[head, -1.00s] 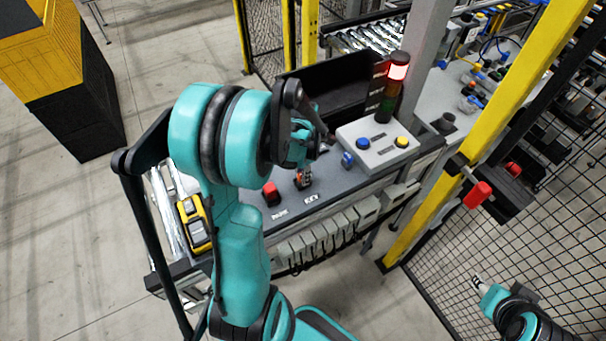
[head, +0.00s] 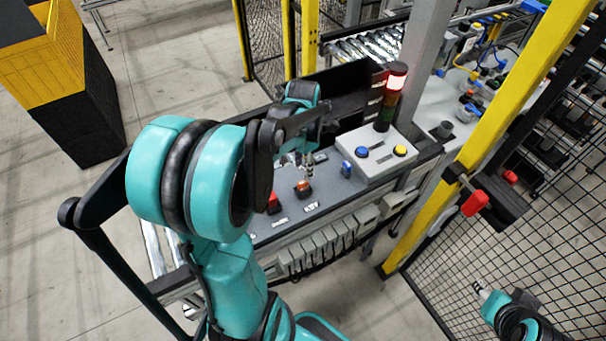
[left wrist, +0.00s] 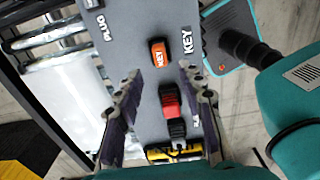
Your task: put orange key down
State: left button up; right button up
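The orange key (head: 303,188) sits in a dark holder on the grey console top, behind a white KEY label. In the left wrist view the orange key (left wrist: 159,54) lies ahead of my fingertips, with nothing between them and it. My left gripper (head: 309,170) is just above the key in the head view. In the left wrist view my left gripper (left wrist: 158,72) has its two fingers spread wide and holds nothing. My right gripper (head: 478,288) is at the lower right, far from the console and too small to read.
A red block (head: 273,202) stands left of the key. A blue tag (head: 346,169) and a button box (head: 377,150) are to its right. A lit red signal tower (head: 391,95) stands behind. A yellow device (left wrist: 175,153) shows at the bottom of the left wrist view.

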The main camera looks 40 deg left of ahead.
pick_arm(q)
jog(key=s+d+r+m+t, duration=0.3)
jog(key=d+m, duration=0.5)
jog(key=m, duration=0.7)
jog(key=s+d+r+m+t, duration=0.3)
jog(key=d+m, duration=0.6)
jog(key=m, duration=0.7)
jog(key=shift+d+r+t, duration=0.25)
jog(key=shift+r+t, duration=0.35)
jog(key=shift+r, duration=0.05)
